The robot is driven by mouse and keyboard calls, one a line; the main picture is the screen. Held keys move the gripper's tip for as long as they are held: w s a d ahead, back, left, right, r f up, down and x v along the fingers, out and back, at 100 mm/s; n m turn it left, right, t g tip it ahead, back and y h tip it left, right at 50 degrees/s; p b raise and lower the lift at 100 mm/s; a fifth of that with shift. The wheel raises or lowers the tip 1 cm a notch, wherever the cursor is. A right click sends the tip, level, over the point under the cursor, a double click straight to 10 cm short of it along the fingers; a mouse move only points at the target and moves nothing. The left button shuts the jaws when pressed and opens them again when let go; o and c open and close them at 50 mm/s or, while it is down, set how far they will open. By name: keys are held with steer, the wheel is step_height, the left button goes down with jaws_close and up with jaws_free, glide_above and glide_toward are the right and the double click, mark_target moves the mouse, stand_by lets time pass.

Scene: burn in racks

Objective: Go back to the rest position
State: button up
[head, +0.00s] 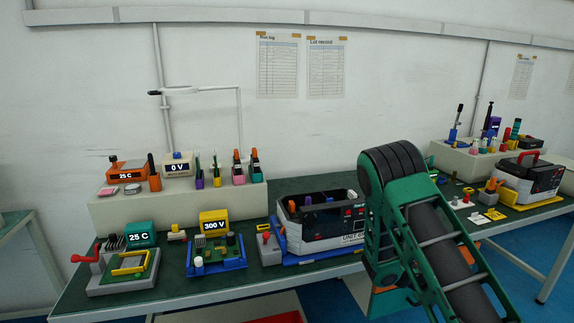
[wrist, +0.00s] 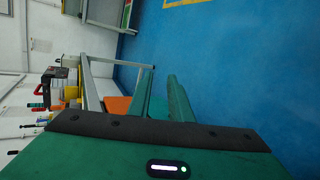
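My gripper (wrist: 161,78) shows in the wrist view as two green fingers. A strip of blue floor shows between them, so it is open, and I see nothing held in it. It points out over the floor, with the bench edge beside it in that view. In the head view my green and black arm rises in the right foreground, in front of the bench; the fingers are out of sight there.
The long bench (head: 150,300) carries a unit in a grey case (head: 325,246), a blue fixture (head: 215,268), a 300 V box (head: 214,224) and a grey fixture with a red handle (head: 100,285). A second case (head: 530,178) stands at right. Blue floor (wrist: 240,80) is open.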

steer(key=s+a+r+m+g+y, duration=0.25)
steer(key=s+r+m+y, duration=0.45)
steer(key=s+r, duration=0.9)
steer(key=s+a+r+m+y, duration=0.1)
steer(key=s+a+r, duration=0.1)
steer(key=s, duration=0.4)
steer(key=s+a+r+m+t+y, duration=0.1)
steer(key=s+a+r+y, duration=0.1)
steer(key=s+a, duration=0.3)
steer(key=s+a+r+y, duration=0.2)
steer(key=s+a+r, duration=0.1)
steer(key=s, duration=0.5)
steer(key=shift+a+r+m, duration=0.15)
steer(key=shift+r+m, duration=0.25)
steer(key=shift+r, duration=0.3)
steer(key=shift+w+f, duration=0.25)
steer(key=shift+w, duration=0.3)
